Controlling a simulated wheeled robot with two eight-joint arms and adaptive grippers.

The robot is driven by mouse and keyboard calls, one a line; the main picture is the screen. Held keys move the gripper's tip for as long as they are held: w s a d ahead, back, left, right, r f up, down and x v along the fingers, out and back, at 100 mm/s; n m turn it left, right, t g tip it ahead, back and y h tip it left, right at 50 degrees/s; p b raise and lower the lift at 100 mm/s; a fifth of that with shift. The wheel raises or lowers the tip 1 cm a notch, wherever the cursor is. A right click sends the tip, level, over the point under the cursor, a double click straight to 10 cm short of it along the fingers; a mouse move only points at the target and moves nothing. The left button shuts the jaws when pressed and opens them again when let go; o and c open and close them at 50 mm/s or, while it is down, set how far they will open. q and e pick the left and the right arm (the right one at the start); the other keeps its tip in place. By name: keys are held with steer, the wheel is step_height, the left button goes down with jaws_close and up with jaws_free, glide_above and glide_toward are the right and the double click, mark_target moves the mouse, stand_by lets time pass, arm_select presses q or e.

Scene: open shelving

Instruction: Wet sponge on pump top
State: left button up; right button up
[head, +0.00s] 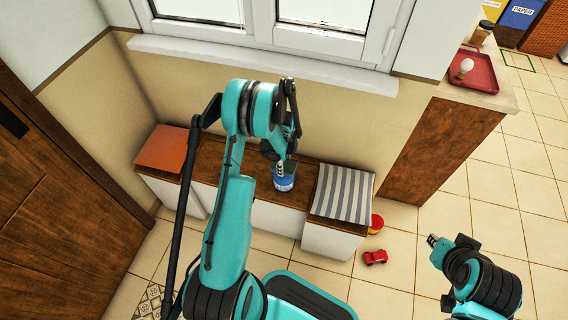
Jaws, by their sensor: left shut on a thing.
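A small blue container with a pale label (284,183) stands upright on the brown bench top below the window, at the middle of the head view. My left gripper (281,160) reaches down onto its upper part and is shut on it, as far as I can tell; the fingers hide its top. I cannot make out a sponge or a pump head. My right gripper (433,240) is at the lower right, over the tiled floor, far from the container. Its fingers are too small to read.
The low bench (210,163) has an orange cushion (163,149) at left and a striped cushion (343,192) at right. A red toy car (375,257) lies on the floor. A red tray (473,72) sits on the counter at upper right. The window sill (260,66) is behind.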

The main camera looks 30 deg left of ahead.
arm_select(q)
steer(key=shift+f, duration=0.45)
stand_by(0.3)
stand_by(0.5)
steer(key=shift+r+p, duration=1.85)
steer(key=shift+r, duration=1.65)
